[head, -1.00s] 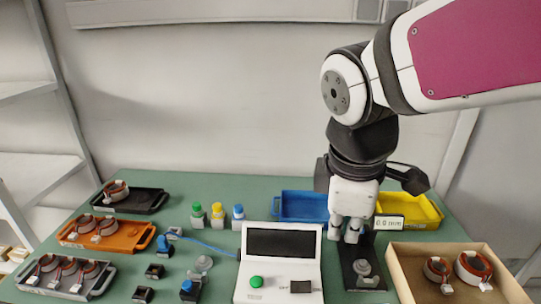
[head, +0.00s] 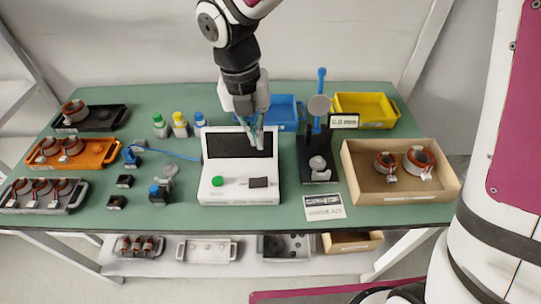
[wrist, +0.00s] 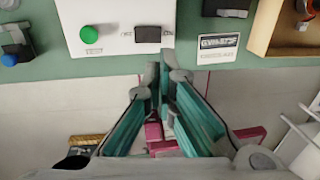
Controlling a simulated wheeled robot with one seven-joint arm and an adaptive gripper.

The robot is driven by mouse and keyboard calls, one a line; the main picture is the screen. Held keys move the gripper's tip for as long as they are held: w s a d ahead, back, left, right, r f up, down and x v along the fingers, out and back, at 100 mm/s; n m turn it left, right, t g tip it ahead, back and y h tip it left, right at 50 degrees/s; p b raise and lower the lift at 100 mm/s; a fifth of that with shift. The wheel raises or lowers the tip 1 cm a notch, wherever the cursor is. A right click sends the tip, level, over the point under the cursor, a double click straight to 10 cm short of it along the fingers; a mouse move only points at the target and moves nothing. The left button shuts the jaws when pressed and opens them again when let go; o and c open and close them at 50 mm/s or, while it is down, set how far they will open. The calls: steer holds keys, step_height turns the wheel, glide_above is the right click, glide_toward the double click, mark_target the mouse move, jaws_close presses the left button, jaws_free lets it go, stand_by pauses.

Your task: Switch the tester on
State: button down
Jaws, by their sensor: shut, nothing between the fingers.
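The tester (head: 240,190) is a white box with a dark screen (head: 226,145), standing at the middle front of the table. Its front panel carries a round green button (head: 217,181) and a black rocker switch (head: 258,182). The wrist view shows the switch (wrist: 148,34) between small printed labels, with the green button (wrist: 88,34) to its left. I cannot tell which side of the switch is pressed. The screen looks dark. My gripper (head: 257,143) is shut and empty, pointing down in front of the screen's right part. In the wrist view its fingertips (wrist: 164,66) appear just below the switch, apart from it.
A black stand (head: 318,165) with a blue lever is right of the tester, with a printed card (head: 324,207) in front. A cardboard box (head: 400,196) holds two stators farther right. Blue-topped parts (head: 158,192) and trays lie left.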

mark_target(267, 181)
steer(key=shift+f, duration=0.1)
steer(key=f, duration=0.4)
steer(key=d+f, duration=0.1)
steer(key=f, duration=0.8)
steer(key=shift+d+f, duration=0.1)
steer(key=shift+d, duration=0.2)
steer(key=shift+f, duration=0.3)
steer(key=shift+d+f, duration=0.1)
steer(key=shift+d+f+b, duration=0.15)
steer(key=shift+f+b, duration=0.15)
steer(key=shift+a+r, duration=0.35)
steer(key=shift+a, duration=0.45)
